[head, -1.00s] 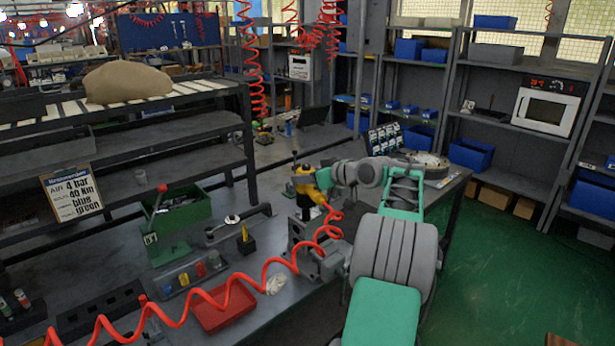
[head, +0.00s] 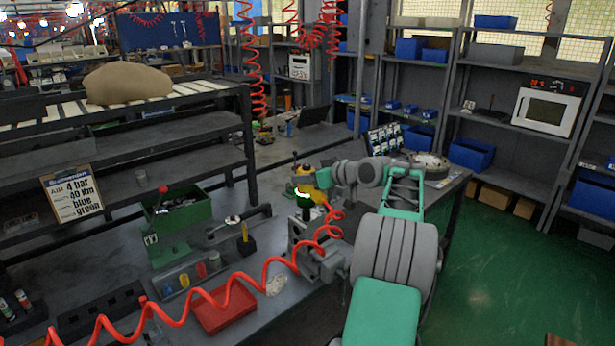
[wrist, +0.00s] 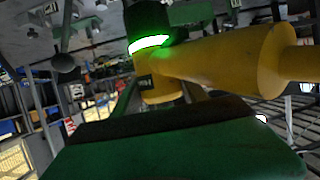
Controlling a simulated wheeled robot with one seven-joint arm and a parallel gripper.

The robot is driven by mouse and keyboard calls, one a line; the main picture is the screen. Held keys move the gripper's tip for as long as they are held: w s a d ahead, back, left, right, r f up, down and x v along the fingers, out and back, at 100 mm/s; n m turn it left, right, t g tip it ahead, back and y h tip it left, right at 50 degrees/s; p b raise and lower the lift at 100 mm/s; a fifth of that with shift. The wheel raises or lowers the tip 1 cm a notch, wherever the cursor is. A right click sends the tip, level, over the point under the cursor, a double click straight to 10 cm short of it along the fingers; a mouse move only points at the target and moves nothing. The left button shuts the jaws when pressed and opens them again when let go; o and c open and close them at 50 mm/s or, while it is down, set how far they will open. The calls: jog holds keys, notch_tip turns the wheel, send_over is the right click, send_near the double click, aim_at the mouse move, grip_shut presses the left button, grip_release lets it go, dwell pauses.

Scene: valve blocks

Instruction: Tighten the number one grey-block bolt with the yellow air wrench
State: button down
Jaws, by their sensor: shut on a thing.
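The yellow air wrench (head: 310,183) is upright over the grey block (head: 301,233) on the bench, its nose pointing down at the block's top. A green ring glows on the wrench; in the wrist view, the yellow wrench body (wrist: 225,62) and the lit ring (wrist: 150,42) show close up. My gripper (head: 323,178) is shut on the wrench from the right. In the wrist view, a green and black part of my gripper fills the bottom. The number one bolt is hidden under the wrench, so I cannot see its contact with the nose.
A red coiled hose (head: 240,276) runs across the bench front to the wrench. A green block (head: 172,250), a green bin (head: 190,212), a red tray (head: 224,308) and a socket holder (head: 190,278) stand left. A sign (head: 73,194) reads 4 bar, 40 Nm, blue, green.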

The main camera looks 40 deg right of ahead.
notch_tip(320, 180, up, 7)
jog(key=p, duration=0.4)
jog(key=shift+r, duration=0.15)
jog(key=shift+a, duration=0.1)
dwell(0.7)
